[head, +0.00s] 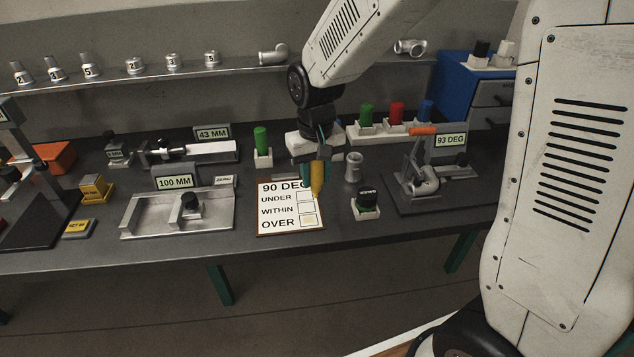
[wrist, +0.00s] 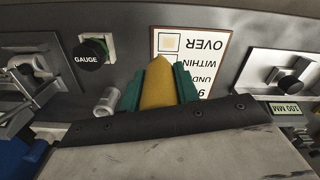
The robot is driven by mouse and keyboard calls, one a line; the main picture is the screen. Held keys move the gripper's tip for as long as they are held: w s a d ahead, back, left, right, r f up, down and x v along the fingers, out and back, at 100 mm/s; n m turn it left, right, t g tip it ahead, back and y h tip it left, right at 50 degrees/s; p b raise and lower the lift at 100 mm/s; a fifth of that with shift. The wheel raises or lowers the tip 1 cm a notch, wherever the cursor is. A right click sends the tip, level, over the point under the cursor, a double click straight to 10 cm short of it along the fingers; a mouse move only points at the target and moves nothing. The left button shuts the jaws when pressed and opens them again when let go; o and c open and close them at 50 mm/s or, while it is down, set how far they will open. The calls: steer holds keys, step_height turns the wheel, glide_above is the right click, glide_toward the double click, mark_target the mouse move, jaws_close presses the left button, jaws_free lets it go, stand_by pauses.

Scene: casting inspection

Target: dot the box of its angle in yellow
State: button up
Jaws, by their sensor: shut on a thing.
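My gripper (head: 313,178) is shut on a yellow marker (head: 317,180), its tip pointing down over the card. In the wrist view, the yellow marker (wrist: 158,86) sits between the green fingers. The white card (head: 275,213) reads 90 DEG, with boxes for UNDER, WITHIN and OVER. The OVER box (wrist: 171,42) shows a pale yellowish patch in the wrist view. The marker hides part of the heading and partly covers the box column; whether its tip touches the card cannot be told. The angle gauge (head: 422,172) holds a metal elbow, and its sign (head: 450,140) reads 93 DEG.
A metal fitting (head: 353,167) and a black-topped GAUGE stamp (head: 367,200) stand just right of the card. A green marker (head: 262,142) stands behind it. Green, red and blue markers (head: 396,116) stand farther back. The 100 MM fixture (head: 150,216) is left.

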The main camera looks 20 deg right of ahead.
mark_target(317, 196)
steer(key=shift+d, duration=0.15)
steer(key=shift+f, duration=3.95)
steer(key=shift+w+a, duration=0.2)
steer(key=shift+a, duration=0.85)
steer(key=shift+w+a, duration=0.15)
steer(key=shift+a, duration=0.9)
steer(key=shift+d, duration=0.35)
steer(key=shift+s+d, duration=0.25)
steer(key=shift+d, duration=1.35)
steer(key=shift+d+r, duration=0.15)
steer(key=shift+r, duration=0.05)
steer(key=shift+s+r, duration=0.1)
steer(key=shift+r, duration=3.7)
